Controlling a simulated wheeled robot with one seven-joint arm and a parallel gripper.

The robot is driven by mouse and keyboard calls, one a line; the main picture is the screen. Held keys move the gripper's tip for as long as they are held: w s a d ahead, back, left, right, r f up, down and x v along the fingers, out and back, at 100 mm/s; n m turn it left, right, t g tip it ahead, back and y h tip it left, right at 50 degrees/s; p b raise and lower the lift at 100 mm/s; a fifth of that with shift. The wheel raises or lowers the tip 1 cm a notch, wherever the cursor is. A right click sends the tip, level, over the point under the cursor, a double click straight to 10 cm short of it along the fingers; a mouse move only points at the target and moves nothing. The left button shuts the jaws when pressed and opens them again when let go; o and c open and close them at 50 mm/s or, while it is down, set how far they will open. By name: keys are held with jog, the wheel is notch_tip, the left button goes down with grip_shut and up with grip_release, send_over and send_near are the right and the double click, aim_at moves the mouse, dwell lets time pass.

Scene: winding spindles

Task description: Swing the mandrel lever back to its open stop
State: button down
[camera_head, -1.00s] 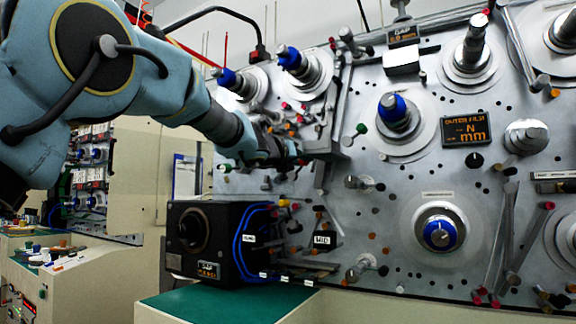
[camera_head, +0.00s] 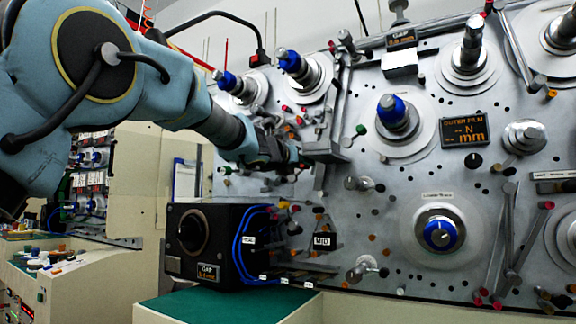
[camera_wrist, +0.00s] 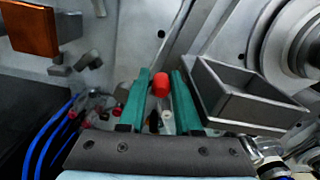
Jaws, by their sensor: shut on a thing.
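In the wrist view, my gripper (camera_wrist: 160,73) has two green fingers on either side of a red-tipped lever (camera_wrist: 161,84). The fingers are closed on it, and its pale shaft shows below the red tip. In the head view, my gripper (camera_head: 296,155) is at the machine's panel, above the black box. The fingers and the lever are too small or hidden there to make out. I cannot tell from these frames how far the lever is from either stop.
An open grey metal box (camera_wrist: 240,90) is close to the right finger in the wrist view. An orange block (camera_wrist: 30,28) and blue cables (camera_wrist: 45,135) are at the left. The black gauge box (camera_head: 212,245) stands on a green top (camera_head: 225,303) below my arm.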

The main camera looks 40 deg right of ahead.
jog(key=c, duration=0.8)
grip_release()
jog(key=shift+w+f, duration=0.1)
jog(key=shift+f, duration=0.1)
jog(key=shift+o, duration=0.4)
jog(key=shift+r, duration=0.15)
jog(key=b+v, duration=0.2)
jog(key=v, duration=0.5)
jog(key=shift+b, duration=0.4)
